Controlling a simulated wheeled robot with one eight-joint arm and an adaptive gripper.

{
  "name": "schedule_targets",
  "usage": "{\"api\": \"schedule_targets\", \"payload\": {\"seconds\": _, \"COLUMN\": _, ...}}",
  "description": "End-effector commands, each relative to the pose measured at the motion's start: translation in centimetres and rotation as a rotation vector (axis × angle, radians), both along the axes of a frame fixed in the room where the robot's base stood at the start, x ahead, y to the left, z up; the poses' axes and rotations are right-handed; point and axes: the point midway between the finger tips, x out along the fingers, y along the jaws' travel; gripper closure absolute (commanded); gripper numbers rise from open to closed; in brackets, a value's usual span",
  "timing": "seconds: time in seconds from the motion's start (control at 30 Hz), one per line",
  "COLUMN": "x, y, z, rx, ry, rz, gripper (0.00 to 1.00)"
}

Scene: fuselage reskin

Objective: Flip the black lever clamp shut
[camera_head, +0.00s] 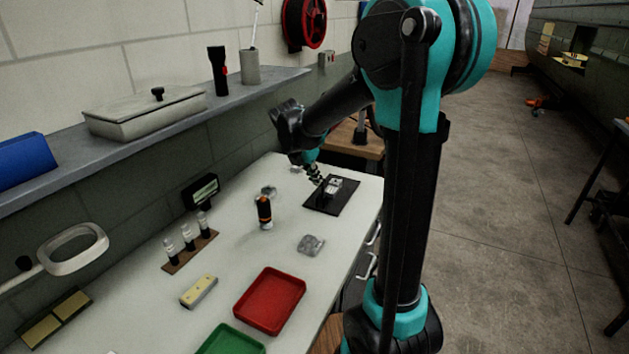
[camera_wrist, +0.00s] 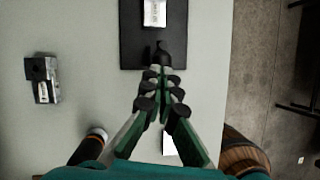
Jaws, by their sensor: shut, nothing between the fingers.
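The black lever clamp has a pale metal body (camera_head: 334,186) on a dark base plate (camera_head: 346,197) near the far end of the white bench. In the wrist view the metal body (camera_wrist: 155,12) is cut off at the top edge, above the dark plate (camera_wrist: 134,45). A black rounded piece, seemingly the lever's end (camera_wrist: 163,54), points toward my gripper. My gripper (camera_wrist: 158,73) has its fingertips together, right at that end; I cannot tell whether they touch. In the head view my gripper (camera_head: 320,182) is at the plate's left side. The lever's exact angle is unclear.
An orange-banded black cylinder (camera_head: 264,212) stands nearby. A red tray (camera_head: 270,300), green tray (camera_head: 231,342) and vial rack (camera_head: 190,251) are nearer. Bare bench surrounds the plate's near side.

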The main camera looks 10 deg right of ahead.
Motion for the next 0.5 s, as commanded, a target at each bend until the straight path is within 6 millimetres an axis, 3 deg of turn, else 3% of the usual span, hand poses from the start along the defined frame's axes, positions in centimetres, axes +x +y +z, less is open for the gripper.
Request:
{"api": "schedule_targets", "payload": {"seconds": 0.37, "x": 2.5, "y": -1.8, "z": 0.6, "rx": 0.158, "ry": 0.216, "rz": -0.006, "gripper": 1.00}}
{"api": "schedule_targets", "payload": {"seconds": 0.5, "x": 3.4, "y": -2.5, "z": 0.6, "rx": 0.153, "ry": 0.210, "rz": -0.002, "gripper": 1.00}}
